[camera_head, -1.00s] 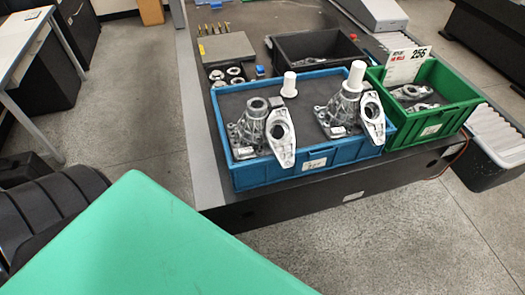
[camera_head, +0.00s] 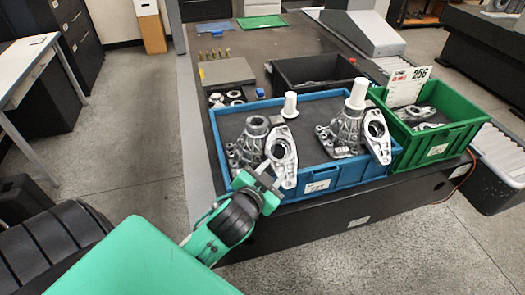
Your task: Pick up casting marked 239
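A blue crate (camera_head: 325,180) on the table holds grey metal castings. On its left are a conical housing (camera_head: 252,140) and an upright bracket with an oval hole (camera_head: 283,168). On its right are a similar housing (camera_head: 345,132) and bracket (camera_head: 378,150). No mark 239 is legible on any of them; small pale tags are too small to read. My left gripper (camera_head: 262,180) is at the crate's front left wall, overlapping the foot of the left bracket in view. I cannot tell whether it touches anything or how far its fingers are apart. My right gripper is out of view.
White pegs stand behind the left bracket (camera_head: 289,105) and at the right housing's top (camera_head: 358,94). A green crate (camera_head: 440,145) with castings and a "256" card (camera_head: 408,86) adjoins at right. A black crate (camera_head: 300,78) and grey plate (camera_head: 226,72) lie behind.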

